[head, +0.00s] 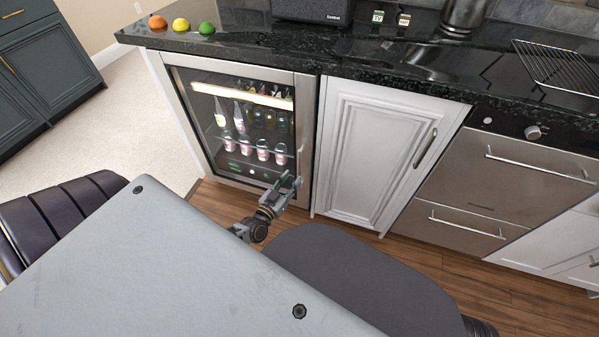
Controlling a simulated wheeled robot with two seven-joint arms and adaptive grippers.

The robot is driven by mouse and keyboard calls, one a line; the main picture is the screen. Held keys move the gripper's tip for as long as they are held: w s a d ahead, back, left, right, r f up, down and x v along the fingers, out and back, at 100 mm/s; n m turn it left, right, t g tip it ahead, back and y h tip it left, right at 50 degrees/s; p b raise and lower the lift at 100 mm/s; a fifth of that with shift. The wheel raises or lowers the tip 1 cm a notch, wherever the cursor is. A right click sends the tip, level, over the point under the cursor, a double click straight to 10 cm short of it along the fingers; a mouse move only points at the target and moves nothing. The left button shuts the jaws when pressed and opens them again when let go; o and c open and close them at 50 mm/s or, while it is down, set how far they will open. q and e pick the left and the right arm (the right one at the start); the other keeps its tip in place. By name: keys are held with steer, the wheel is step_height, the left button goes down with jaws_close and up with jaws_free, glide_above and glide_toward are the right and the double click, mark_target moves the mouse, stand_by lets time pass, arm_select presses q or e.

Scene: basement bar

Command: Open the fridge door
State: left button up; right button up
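The fridge (308,140) is a steel-framed, glass-fronted drinks cooler under the counter at the left. Its door (240,120) looks shut, with lit shelves of bottles and cans behind the glass. A slim upright handle (299,132) appears along the right side of the door frame. My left gripper (290,180) is in front of the door's lower right part, below the handle. Its fingers look apart and nothing shows between them. I cannot tell whether it touches the door. My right gripper is not in view.
A white cabinet (365,150) stands right of the fridge, then steel drawers (500,185). The dark counter (270,50) above bears an orange, a lemon, a lime and a black speaker (313,9). Dark padded seats (60,215) are near me. Wood floor (470,280) lies before the cabinets.

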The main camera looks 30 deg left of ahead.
mark_target(299, 171)
arm_select(q)
steer(key=w+b, duration=0.1)
steer(key=w, duration=0.5)
steer(key=shift+b, duration=0.3)
steer(key=shift+w, duration=0.15)
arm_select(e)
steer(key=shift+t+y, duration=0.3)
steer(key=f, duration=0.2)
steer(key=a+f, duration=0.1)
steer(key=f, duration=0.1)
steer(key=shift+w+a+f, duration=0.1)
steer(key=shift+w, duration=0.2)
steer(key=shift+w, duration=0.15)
arm_select(q)
jaws_close()
